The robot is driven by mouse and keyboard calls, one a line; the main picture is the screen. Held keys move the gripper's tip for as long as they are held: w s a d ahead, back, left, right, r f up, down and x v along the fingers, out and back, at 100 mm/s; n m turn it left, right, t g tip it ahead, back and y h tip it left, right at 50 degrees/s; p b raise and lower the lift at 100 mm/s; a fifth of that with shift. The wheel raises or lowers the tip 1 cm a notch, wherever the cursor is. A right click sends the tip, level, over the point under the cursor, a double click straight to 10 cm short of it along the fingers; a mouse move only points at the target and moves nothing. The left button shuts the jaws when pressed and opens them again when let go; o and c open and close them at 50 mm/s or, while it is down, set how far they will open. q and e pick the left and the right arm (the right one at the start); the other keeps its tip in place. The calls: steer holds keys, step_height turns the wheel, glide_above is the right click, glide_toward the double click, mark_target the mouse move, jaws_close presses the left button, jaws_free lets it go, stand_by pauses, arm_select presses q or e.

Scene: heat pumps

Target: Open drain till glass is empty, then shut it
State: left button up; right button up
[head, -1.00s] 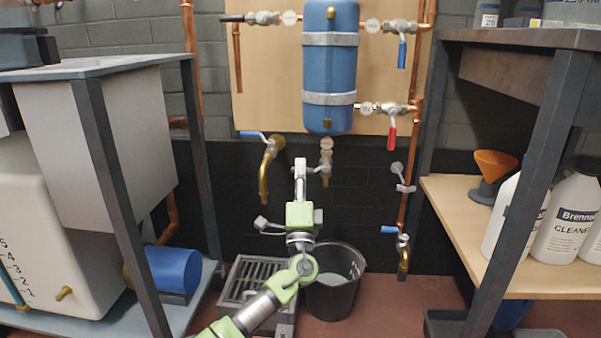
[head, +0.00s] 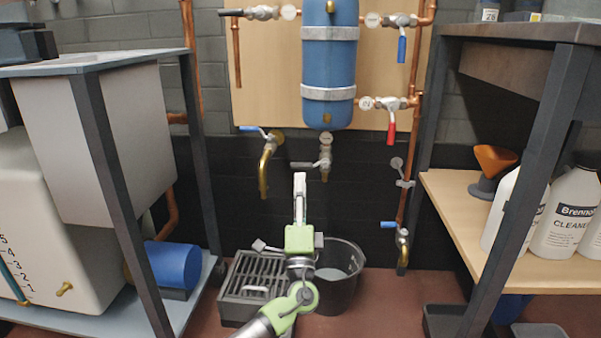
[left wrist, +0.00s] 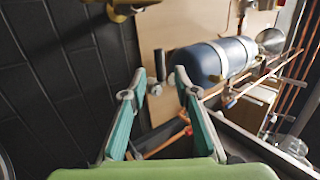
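A drain valve (head: 326,160) with a tag hangs under the blue vessel (head: 330,65); its grey lever (head: 302,165) points left, roughly level. No stream shows below its outlet. My left gripper (head: 300,178) is just below the lever, pointing up. The blue vessel also shows there (left wrist: 226,60). A black bucket (head: 345,300) holding some liquid stands on the floor partly behind my arm. I cannot pick out a glass. My right gripper is out of view.
A brass tap with a blue lever (head: 266,165) is left of the drain valve. Another tap (head: 402,247) is lower right. A red-levered valve (head: 391,125) is above right. A floor grate (head: 262,275) is beside the bucket. Benches flank both sides.

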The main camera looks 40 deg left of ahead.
arm_select(q)
steer(key=v, duration=0.5)
stand_by(0.4)
